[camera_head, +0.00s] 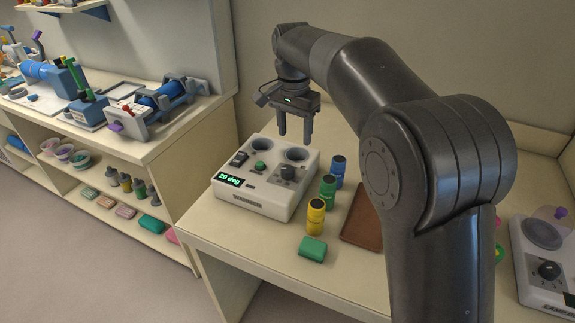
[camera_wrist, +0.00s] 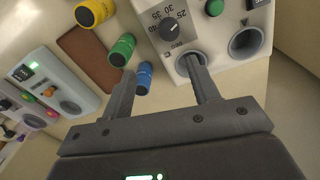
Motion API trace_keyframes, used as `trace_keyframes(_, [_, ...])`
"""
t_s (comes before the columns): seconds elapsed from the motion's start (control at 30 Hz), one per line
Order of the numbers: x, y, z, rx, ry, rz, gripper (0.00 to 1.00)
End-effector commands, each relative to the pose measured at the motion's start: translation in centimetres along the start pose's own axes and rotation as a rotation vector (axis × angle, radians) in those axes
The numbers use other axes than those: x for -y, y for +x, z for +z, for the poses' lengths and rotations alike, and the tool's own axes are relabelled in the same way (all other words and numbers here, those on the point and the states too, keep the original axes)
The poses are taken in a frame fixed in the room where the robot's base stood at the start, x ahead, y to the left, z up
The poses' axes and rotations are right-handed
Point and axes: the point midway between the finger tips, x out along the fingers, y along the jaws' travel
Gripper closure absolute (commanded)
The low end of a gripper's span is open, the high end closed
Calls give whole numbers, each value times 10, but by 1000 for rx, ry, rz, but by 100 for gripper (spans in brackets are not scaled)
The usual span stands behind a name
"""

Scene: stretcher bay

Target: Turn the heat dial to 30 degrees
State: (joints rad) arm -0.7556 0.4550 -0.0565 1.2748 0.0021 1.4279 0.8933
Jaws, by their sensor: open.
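The heat dial (camera_head: 288,172) is a dark knob on the top of a white heater unit (camera_head: 250,203), near its right side. In the wrist view the dial (camera_wrist: 169,31) has printed marks around it, 25, 30 and 35 among them; the exact pointer direction is hard to tell. The green display (camera_head: 229,179) reads "20 deg". My gripper (camera_head: 295,140) is open and empty, above the back of the unit near its right round well (camera_head: 297,154). In the wrist view its fingers (camera_wrist: 161,75) reach toward the unit, apart from the dial.
Yellow (camera_head: 316,216), green (camera_head: 327,190) and blue (camera_head: 338,170) bottles stand right of the unit, close to the dial. A green block (camera_head: 312,249) lies in front, and a brown mat (camera_head: 362,222) lies further right. The unit also has a black switch (camera_head: 239,158) and a green button (camera_head: 260,168).

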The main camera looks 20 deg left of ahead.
Motion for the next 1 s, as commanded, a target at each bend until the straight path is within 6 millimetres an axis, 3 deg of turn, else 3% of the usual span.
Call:
trace_keyframes(0.03, [11,5,3,3,-1,8,45])
trace_keyframes(0.2, [23,13,7,9,7,19,45])
trace_keyframes(0.37, [22,32,8,10,7,20,45])
trace_keyframes(0.73, [21,99,8,10,7,20,45])
trace_keyframes(1.0, [20,118,8,9,7,18,45])
